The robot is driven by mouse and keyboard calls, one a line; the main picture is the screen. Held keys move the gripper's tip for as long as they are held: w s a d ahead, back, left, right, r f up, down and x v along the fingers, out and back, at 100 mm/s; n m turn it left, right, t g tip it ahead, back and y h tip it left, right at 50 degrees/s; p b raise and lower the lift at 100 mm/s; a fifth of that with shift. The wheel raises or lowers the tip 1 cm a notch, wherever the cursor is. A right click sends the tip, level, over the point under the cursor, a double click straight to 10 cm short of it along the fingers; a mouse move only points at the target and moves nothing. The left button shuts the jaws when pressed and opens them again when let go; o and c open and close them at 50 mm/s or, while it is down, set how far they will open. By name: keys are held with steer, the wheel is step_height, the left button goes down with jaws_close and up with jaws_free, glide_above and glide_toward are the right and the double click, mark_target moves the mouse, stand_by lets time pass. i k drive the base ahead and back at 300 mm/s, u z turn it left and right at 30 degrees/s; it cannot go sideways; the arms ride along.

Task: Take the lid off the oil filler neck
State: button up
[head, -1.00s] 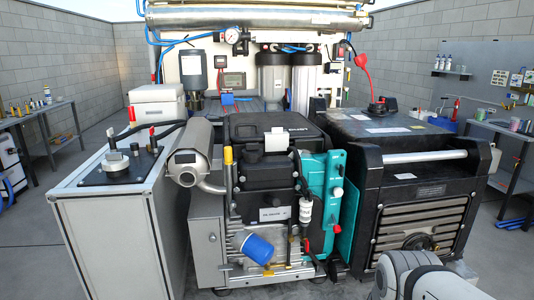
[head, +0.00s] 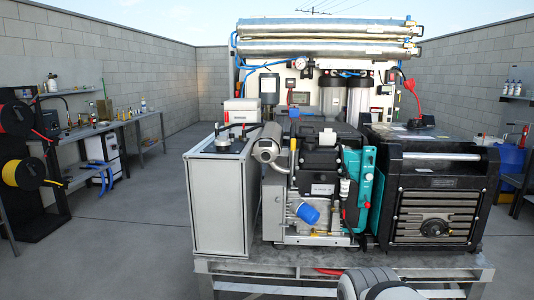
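The engine (head: 322,160) stands in the middle of the machine, between the grey cabinet and the black generator. A blue oil filter (head: 307,213) sticks out low on its front. A small yellow part shows on the engine's left side (head: 294,143). The oil filler neck and its lid are too small to tell for sure in the head view. My gripper is not in view; only a white link of my arm shows at the bottom edge, in front of the machine's frame.
The machine stands on a grey metal frame (head: 340,262). The grey cabinet (head: 218,205) is left of the engine, the black generator (head: 433,195) right. A workbench (head: 95,130) and hose reels (head: 16,117) stand far left. Open floor (head: 130,230) lies between.

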mark_target(309, 142)
steer(key=z, duration=0.65)
steer(key=i, duration=1.45)
steer(key=u, duration=0.45)
